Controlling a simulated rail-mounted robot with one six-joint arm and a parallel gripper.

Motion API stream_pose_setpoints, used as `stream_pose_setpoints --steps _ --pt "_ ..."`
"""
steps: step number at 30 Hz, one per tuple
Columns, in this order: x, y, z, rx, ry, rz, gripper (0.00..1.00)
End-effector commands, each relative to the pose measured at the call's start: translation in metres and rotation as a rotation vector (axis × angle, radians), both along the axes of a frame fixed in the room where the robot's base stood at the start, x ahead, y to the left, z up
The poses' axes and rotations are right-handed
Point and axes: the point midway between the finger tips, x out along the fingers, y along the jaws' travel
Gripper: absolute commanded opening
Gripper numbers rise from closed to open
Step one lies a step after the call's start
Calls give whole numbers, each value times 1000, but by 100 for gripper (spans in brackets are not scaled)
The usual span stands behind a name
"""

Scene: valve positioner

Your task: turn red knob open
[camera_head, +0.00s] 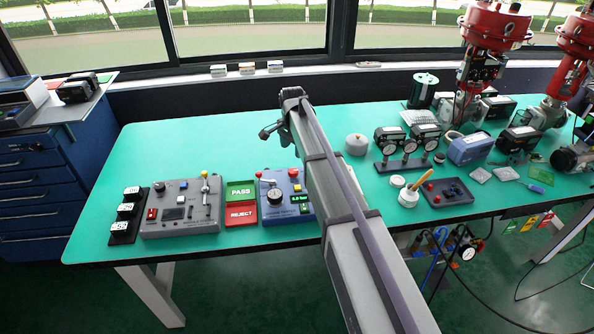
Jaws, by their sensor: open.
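Several small red parts show, and I cannot tell for certain which is the red knob. A red ball tip (258,174) tops a small lever on the blue-grey box (285,212), left of my arm. A red button (293,172) sits at that box's back right. The grey control box (180,222) to the left has a small red part (151,214) on its front left. My gripper (265,133) is small and dark at the far end of my arm, above the table behind the blue-grey box. It touches none of these boxes. My arm partly covers the blue-grey box's right side.
Green PASS and red REJECT trays (241,190) lie between the boxes. A gauge stand (408,160), a white pot (407,198) and a dark tray (447,190) stand right of my arm. Red-topped valves (495,25) rise at the back right. The table's back left is clear.

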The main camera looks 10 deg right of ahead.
Motion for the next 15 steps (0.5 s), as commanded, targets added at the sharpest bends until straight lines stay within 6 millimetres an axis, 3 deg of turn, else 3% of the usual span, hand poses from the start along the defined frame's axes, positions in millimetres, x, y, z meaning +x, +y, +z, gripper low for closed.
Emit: stream_pose_setpoints --steps 1,9,15 --pt "0 0 -15 0 0 0 63" --pt "0 0 -79 0 0 2 63" --pt "0 0 -103 0 0 2 63"
